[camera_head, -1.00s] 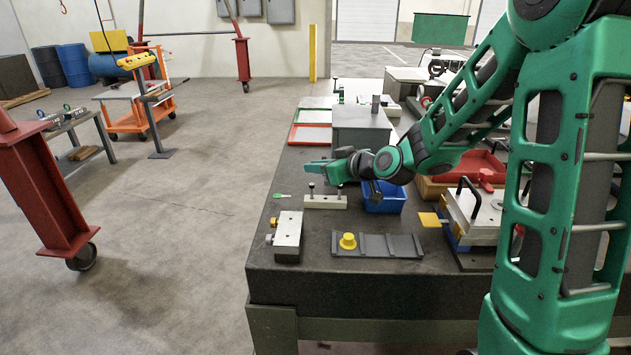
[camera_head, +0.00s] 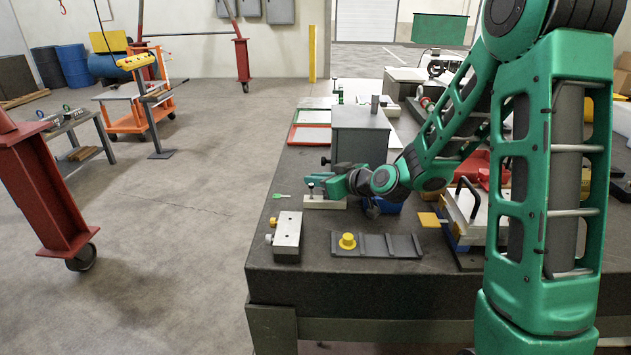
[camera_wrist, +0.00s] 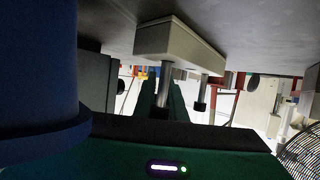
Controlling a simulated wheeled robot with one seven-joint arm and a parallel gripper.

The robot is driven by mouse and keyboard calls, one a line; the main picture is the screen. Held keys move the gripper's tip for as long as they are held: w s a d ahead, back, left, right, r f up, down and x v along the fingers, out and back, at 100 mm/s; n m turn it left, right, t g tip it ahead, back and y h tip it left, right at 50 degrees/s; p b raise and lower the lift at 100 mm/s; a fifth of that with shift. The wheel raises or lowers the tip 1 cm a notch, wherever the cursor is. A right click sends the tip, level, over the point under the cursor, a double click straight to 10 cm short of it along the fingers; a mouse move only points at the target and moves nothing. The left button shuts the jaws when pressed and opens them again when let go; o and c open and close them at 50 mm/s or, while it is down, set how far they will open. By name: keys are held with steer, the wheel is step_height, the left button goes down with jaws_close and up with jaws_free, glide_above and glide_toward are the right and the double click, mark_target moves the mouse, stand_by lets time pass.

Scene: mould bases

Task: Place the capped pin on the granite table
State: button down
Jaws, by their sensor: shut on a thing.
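A pale block (camera_head: 325,203) stands on the dark granite table (camera_head: 330,275), holding upright metal pins with dark caps. My green gripper (camera_head: 314,181) is low over the block in the head view. In the wrist view, the block (camera_wrist: 178,44) appears upside down with two pins. My fingers (camera_wrist: 163,99) are shut on the nearer capped pin (camera_wrist: 166,81), which still runs into the block. The other capped pin (camera_wrist: 203,92) stands free beside them. The fingers partly hide the held pin's cap.
A grey box (camera_head: 360,137) stands behind the gripper, and a blue bin (camera_head: 385,207) is right of the block. A metal block with knobs (camera_head: 287,236) and a dark slotted plate with a yellow piece (camera_head: 377,246) lie in front. Bare table shows at the front.

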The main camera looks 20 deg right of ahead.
steer(key=shift+s+f, duration=0.25)
steer(key=shift+f, duration=0.5)
steer(key=c, duration=1.8)
jaws_free()
steer(key=shift+f, duration=0.15)
steer(key=shift+w+r, duration=0.15)
steer(key=shift+r, duration=0.1)
steer(key=shift+r, duration=0.3)
steer(key=v, duration=0.8)
steer(key=r+v, duration=0.1)
steer(key=v, duration=0.3)
steer(key=shift+w, duration=0.15)
